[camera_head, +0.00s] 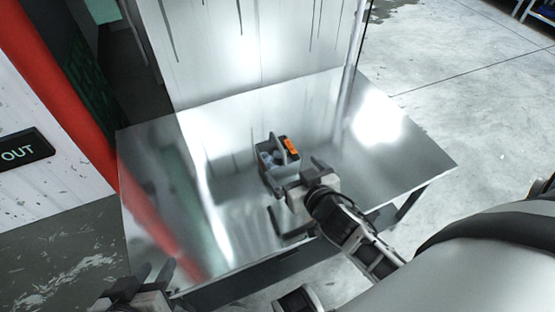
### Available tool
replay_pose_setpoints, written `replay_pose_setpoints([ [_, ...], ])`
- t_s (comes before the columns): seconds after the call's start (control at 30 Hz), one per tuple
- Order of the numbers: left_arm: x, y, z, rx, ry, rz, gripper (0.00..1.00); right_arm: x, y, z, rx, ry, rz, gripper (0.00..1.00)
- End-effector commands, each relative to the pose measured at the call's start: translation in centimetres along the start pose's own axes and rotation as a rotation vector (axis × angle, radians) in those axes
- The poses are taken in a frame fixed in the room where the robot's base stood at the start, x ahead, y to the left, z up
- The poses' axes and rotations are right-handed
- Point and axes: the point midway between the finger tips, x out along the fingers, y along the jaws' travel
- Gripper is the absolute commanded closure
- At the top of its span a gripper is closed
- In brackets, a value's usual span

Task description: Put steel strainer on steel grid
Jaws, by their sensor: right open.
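A small grey box-like item (270,167) with an upright handle, an orange patch and something bluish inside stands on the shiny steel table. I cannot tell whether it is the steel strainer. I cannot make out a steel grid apart from the table's reflective top. My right gripper (291,193) is open, just in front of the grey item and low over the table. It covers part of the item's near side, and I cannot tell whether they touch. My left gripper (156,268) is at the bottom left, by the table's near left corner, with its fingers apart and nothing visible between them.
The steel table (420,165) is mostly bare, with free room to the left and right. A tall metal panel (250,45) rises along its back.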

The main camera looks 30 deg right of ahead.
Motion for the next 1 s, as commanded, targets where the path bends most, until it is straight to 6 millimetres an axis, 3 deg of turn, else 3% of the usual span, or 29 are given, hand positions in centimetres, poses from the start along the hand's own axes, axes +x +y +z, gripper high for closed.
replay_pose_setpoints([
  [0.13,0.1,0.2,-0.2,0.004,0.032,0.008,0.64,2.9,0.0,0.1,-0.001,0.001,-0.001,0.0],
  [0.43,0.0,0.4,-0.5,0.006,0.057,0.014,0.64,5.3,-0.1,-0.2,-0.001,0.001,0.0,0.0],
  [0.7,-0.1,0.7,-1.2,0.01,0.115,0.027,0.64,9.0,-0.3,-0.5,-0.001,0.0,0.0,0.0],
  [1.0,-0.5,0.9,-1.9,0.018,0.138,0.032,0.64,9.5,-0.3,-0.6,0.0,-0.002,0.0,0.0],
])
